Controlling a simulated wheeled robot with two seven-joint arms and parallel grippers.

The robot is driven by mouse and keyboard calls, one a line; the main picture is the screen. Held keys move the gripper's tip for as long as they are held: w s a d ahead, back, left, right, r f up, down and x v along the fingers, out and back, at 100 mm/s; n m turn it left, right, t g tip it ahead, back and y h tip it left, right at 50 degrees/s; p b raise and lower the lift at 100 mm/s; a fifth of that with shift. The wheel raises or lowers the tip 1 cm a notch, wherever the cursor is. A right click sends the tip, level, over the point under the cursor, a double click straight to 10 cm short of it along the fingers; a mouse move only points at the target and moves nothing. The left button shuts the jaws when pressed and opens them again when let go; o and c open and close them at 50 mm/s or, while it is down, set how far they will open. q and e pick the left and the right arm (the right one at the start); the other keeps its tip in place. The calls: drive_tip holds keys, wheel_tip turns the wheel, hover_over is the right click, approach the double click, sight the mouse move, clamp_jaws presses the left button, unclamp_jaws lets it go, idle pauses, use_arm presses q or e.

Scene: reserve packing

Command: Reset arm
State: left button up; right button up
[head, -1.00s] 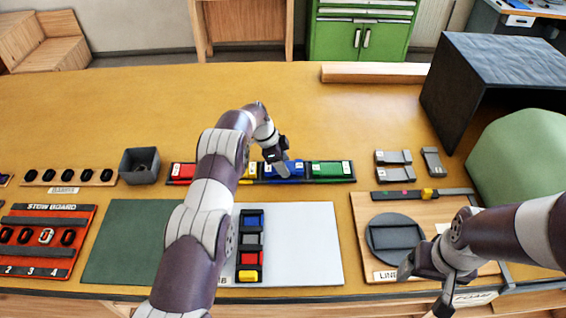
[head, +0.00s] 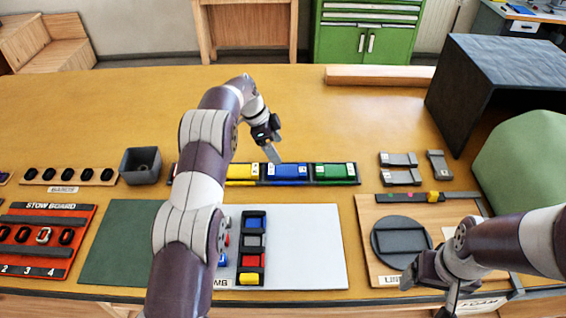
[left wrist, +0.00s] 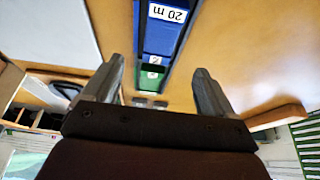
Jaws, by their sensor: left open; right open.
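My left gripper (head: 270,148) is over the table just behind the row of coloured blocks, near the blue block (head: 287,172). In the left wrist view the left gripper's two fingers (left wrist: 158,92) stand wide apart with nothing between them, and the blue block (left wrist: 163,32) and green block (left wrist: 151,78) lie beyond. My right gripper (head: 432,285) is at the front right, over the front edge of the wooden board (head: 372,215). It is open and looks empty, its lower part cut by the picture's edge.
A black rack (head: 253,282) with coloured blocks stands on the white mat (head: 310,245). A grey bin (head: 141,167), the red stow board (head: 60,215) and a green mat (head: 115,240) lie left. A dark shelter-like box (head: 490,80) and green rounded shape (head: 525,165) stand right.

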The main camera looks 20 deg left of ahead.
use_arm(q)
drive_tip(key=shift+v, duration=1.9)
